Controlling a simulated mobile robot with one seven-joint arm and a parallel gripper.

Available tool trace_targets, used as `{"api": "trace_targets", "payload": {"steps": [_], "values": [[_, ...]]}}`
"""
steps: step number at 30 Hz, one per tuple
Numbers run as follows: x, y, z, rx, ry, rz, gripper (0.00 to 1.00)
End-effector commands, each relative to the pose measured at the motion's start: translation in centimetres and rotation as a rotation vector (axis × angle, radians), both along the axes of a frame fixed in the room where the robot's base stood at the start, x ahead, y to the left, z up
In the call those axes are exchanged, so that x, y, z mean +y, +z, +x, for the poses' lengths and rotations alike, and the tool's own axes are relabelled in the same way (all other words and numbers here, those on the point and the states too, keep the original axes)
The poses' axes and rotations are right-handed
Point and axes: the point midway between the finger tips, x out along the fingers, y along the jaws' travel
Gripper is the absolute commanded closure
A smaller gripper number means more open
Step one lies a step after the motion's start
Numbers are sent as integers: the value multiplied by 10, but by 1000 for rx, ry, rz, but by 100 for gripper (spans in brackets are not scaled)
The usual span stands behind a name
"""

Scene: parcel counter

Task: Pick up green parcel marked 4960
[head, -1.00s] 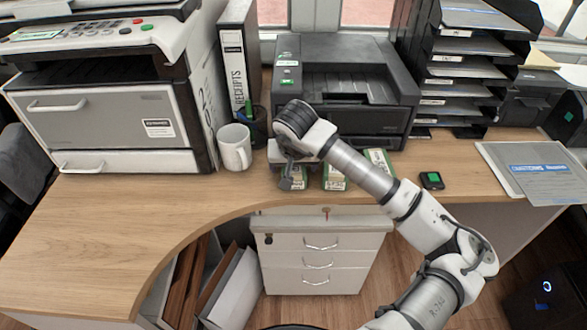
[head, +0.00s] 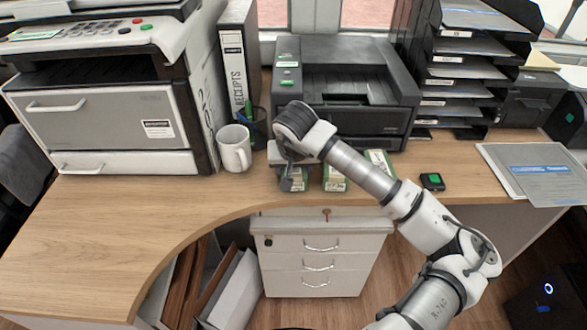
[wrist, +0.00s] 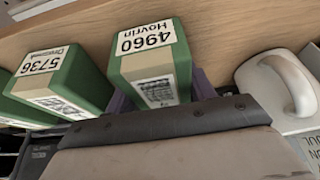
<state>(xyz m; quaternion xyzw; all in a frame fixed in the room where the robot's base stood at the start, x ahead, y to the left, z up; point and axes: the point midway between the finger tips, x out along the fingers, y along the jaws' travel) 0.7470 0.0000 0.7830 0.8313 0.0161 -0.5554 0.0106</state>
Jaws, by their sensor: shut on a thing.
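The green parcel marked 4960 (wrist: 150,62) has a white label on top and a printed label on its side. It is the parcel nearest the mug, and in the head view (head: 296,184) it is partly hidden by my gripper (head: 286,172). In the wrist view my gripper (wrist: 160,97) is shut on this parcel, with purple fingers showing at its two sides. The parcel appears to be at counter level; I cannot tell whether it touches the wood. A green parcel marked 5736 (wrist: 58,84) stands beside it, apart from it.
A white mug (head: 234,148) stands left of my gripper; its handle is close in the wrist view (wrist: 290,88). A black printer (head: 350,90) is behind the parcels. Another green parcel (head: 379,161) and a small black device (head: 432,181) are to the right. The counter's left part (head: 120,225) is clear.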

Motion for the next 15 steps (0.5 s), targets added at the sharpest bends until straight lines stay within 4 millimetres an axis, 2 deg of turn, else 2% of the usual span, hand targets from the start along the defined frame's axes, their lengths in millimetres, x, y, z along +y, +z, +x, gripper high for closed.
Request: {"api": "trace_targets", "payload": {"steps": [2,15], "values": [[0,0,0,-1,0,0,74],[0,5,0,-1,-1,1,74]]}}
